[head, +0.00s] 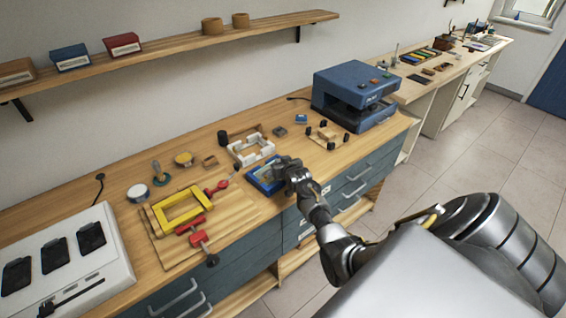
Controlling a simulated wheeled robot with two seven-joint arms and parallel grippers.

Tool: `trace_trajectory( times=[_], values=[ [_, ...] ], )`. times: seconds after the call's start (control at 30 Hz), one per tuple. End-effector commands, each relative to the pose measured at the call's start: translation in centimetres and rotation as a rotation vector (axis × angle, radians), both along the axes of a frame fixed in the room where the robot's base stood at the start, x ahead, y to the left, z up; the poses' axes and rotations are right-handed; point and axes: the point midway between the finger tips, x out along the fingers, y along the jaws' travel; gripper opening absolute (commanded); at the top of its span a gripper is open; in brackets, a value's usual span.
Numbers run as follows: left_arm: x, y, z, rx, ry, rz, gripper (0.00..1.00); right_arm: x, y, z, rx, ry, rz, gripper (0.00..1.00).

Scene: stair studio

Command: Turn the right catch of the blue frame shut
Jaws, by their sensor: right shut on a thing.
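The blue frame (262,185) lies near the front edge of the wooden worktop, close to the middle of the head view. My right gripper (284,172) is over the right part of the frame, with its arm coming in from the lower right. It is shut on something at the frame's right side. The right catch is hidden behind the gripper, so its position cannot be told. My left gripper is not in view.
A yellow frame (160,214) with red clamps lies left on a wooden board. A white frame (235,153) stands behind the blue frame. A blue machine (340,90) stands at the back right, and a white tray (112,262) at the front left.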

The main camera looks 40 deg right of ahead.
Motion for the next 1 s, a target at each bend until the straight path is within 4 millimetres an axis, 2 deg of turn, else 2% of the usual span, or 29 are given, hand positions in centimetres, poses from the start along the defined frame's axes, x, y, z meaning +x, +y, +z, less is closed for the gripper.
trace_trajectory(
  times=[0.33, 0.37, 0.5, 0.83, 1.0],
  values=[
    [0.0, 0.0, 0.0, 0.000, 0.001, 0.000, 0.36, 0.1, 0.1, 0.0, 0.000, 0.000, -0.016, 0.00],
    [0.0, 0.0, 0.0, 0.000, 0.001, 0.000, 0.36, 0.0, 0.0, 0.0, 0.000, 0.000, -0.016, 0.14],
    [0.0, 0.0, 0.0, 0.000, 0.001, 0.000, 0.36, 0.0, 0.0, 0.0, 0.000, 0.000, -0.016, 0.33],
    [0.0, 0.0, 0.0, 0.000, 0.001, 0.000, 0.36, -0.1, 0.1, 0.0, -0.001, 0.000, -0.016, 0.33],
    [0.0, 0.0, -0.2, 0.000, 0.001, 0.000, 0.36, -1.5, 0.6, 0.5, -0.001, 0.000, -0.015, 0.33]
  ],
)
